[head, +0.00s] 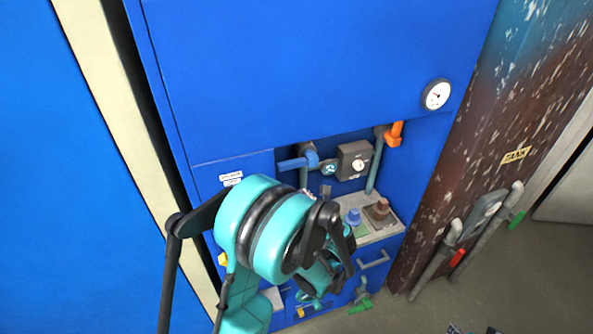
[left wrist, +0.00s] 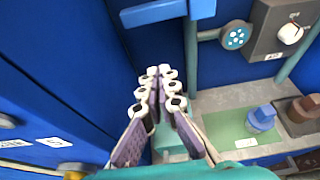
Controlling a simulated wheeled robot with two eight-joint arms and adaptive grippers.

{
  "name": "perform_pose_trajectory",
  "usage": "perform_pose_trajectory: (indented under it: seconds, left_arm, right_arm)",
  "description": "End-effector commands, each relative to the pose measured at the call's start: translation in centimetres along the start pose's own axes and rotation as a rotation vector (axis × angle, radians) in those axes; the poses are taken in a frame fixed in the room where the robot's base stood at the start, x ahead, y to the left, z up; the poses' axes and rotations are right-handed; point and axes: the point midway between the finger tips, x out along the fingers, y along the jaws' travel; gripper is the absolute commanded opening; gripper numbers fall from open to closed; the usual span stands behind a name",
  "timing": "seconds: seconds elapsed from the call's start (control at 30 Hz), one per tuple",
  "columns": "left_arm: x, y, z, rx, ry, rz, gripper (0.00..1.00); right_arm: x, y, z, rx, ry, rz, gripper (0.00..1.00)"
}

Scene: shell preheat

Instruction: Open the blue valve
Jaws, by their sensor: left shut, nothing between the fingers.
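In the left wrist view the blue lever (left wrist: 153,12) crosses the top edge, only partly visible. My left gripper (left wrist: 158,87) is shut and empty, its purple fingers with white tips together. Its tips appear below the lever in that view, and I see no contact. In the head view my left arm hides most of the gripper.
Below, a shelf holds a blue knob (head: 353,217) and a brown knob (head: 382,206). A round gauge (head: 436,95) is above. A rusty tank (head: 470,150) stands at right.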

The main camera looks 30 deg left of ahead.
Motion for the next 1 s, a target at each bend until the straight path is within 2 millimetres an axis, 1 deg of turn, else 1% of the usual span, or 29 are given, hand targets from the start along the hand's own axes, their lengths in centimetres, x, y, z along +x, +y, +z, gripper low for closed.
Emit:
perform_pose_trajectory:
  seconds: [0.33,0.47,0.57,0.93,0.97,1.0]
  left_arm:
    - [0.1,0.0,0.0,0.007,-0.002,0.001,0.0]
    - [0.9,0.1,-0.1,0.005,-0.002,0.004,0.0]
    - [2.4,0.1,-0.1,0.004,-0.002,0.004,0.0]
    - [10.2,0.1,-0.1,0.003,-0.001,0.004,0.0]
    - [10.4,0.1,0.1,0.004,-0.002,0.002,0.0]
    - [9.7,0.0,1.1,0.005,-0.002,0.0,0.0]
  right_arm:
    - [0.0,0.0,0.0,0.0,0.0,0.0,0.4]
    - [0.1,0.0,0.1,0.0,0.0,0.0,0.4]
    - [0.3,0.0,0.2,0.0,0.0,0.0,0.4]
    - [1.3,0.0,0.9,0.0,0.0,0.0,0.4]
    - [1.2,0.0,0.9,0.0,0.0,0.0,0.4]
    - [1.1,0.0,0.8,0.0,0.0,0.0,0.4]
